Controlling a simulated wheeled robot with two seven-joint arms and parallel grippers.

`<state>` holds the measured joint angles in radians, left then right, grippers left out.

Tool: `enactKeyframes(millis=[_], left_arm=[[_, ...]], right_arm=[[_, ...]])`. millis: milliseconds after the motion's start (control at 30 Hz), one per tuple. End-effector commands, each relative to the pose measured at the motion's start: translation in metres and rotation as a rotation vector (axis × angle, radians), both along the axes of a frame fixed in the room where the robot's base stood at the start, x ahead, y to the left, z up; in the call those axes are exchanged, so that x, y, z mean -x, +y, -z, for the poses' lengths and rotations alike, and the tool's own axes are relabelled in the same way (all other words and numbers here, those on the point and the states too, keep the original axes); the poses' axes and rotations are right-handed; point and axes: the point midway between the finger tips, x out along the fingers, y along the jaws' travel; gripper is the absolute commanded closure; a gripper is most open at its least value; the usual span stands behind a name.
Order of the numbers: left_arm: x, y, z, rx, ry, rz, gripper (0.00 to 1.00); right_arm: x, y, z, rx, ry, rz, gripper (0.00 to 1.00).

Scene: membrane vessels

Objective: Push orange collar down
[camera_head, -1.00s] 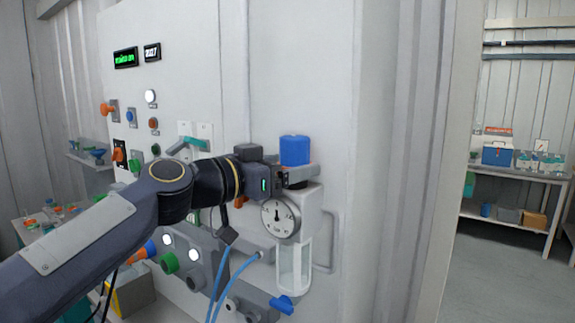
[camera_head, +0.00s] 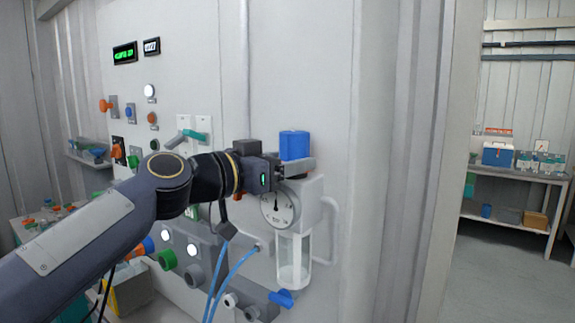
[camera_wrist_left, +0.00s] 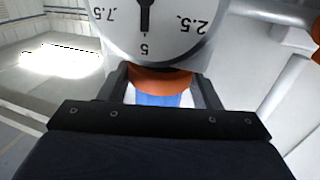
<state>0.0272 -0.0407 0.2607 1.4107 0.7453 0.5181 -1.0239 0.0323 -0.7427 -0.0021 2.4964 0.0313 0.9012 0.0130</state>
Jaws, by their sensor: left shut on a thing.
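The blue knob (camera_head: 294,146) stands on top of the white unit with the round dial gauge (camera_head: 279,206). My left gripper (camera_head: 294,168) reaches in from the left, just below the blue part and above the gauge. In the left wrist view the orange collar (camera_wrist_left: 160,80) sits between my two fingers, beside the dial face, with a blue part (camera_wrist_left: 157,99) nearer the camera. The fingers are shut on the collar. In the head view the gripper hides the collar. My right gripper is not in view.
A clear glass bowl (camera_head: 294,262) hangs under the gauge unit. Blue hoses (camera_head: 232,278) and a grey manifold with coloured knobs lie below my arm. A pale pipe loop (camera_head: 334,230) is right of the unit. Farther right stands a bench (camera_head: 525,176).

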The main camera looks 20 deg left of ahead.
Motion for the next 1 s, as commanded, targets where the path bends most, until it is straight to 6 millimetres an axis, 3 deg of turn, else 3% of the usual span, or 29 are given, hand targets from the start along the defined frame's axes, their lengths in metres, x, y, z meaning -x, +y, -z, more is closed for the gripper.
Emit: enactKeyframes(millis=[33,67,233,567,1000], left_arm=[[-0.001,-0.001,0.007,-0.008,0.014,0.006,0.83],[-0.001,-0.001,0.007,-0.008,0.014,0.006,0.41],[-0.001,-0.001,0.006,-0.007,0.011,0.005,0.2],[0.003,0.002,0.005,-0.005,0.006,0.002,0.2],[0.056,0.04,0.006,-0.005,0.007,0.001,0.2]], right_arm=[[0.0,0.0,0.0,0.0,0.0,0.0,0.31],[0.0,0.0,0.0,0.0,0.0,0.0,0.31],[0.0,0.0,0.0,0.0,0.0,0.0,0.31],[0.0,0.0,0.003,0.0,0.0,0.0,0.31],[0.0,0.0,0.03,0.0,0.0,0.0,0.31]])
